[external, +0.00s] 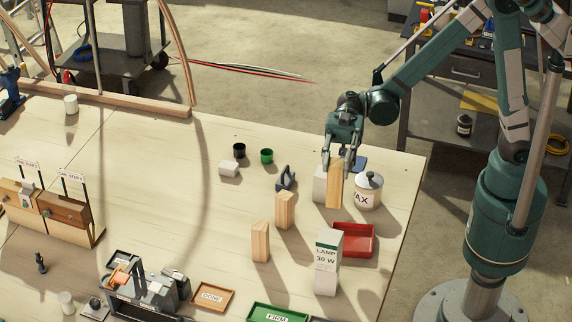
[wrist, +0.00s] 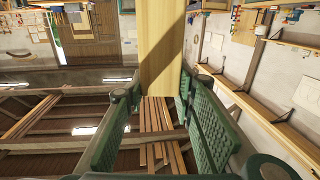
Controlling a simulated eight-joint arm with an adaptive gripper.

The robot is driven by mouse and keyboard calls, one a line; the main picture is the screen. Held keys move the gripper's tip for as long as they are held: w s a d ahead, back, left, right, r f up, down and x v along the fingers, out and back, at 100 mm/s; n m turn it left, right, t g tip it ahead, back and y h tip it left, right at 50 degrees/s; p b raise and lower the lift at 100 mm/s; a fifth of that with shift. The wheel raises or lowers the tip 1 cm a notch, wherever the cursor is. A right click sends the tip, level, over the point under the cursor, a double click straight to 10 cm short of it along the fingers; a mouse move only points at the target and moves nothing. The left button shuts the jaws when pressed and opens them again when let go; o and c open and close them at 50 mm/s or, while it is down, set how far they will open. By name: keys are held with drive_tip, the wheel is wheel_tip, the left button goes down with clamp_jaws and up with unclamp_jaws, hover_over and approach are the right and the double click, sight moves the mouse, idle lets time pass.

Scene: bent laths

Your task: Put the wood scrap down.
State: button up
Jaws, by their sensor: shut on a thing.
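The wood scrap in my gripper (external: 335,165) is a pale upright block (external: 335,188). It stands between the two fingers, and its lower end is close to the table; I cannot tell whether it touches. In the wrist view the wood scrap (wrist: 162,45) rises between the green ribbed finger pads. Two similar pale wood blocks, one (external: 284,211) and another (external: 260,242), stand upright on the table (external: 140,190) to the lower left.
A white lidded jar (external: 368,192) stands close on the right, a white block (external: 319,186) on the left. A red tray (external: 353,240) and a lamp box (external: 327,263) are nearer the front. A dark clamp-like item (external: 286,178) is left. The table's left middle is clear.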

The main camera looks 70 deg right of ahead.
drive_tip(key=s+d+f+n+g+h, duration=0.1)
drive_tip(key=s+f+n+g, duration=0.2)
drive_tip(key=s+f+g, duration=0.1)
drive_tip(key=shift+s+f+g, duration=0.3)
drive_tip(key=shift+s+f, duration=0.25)
drive_tip(key=shift+s, duration=0.35)
drive_tip(key=shift+d, duration=0.1)
wheel_tip(320, 180, down, 6)
drive_tip(key=b, duration=0.1)
drive_tip(key=shift+f+b, duration=0.15)
drive_tip(key=shift+b, duration=0.25)
idle(0.3)
drive_tip(key=shift+f+b, duration=0.55)
drive_tip(key=shift+f, duration=1.45)
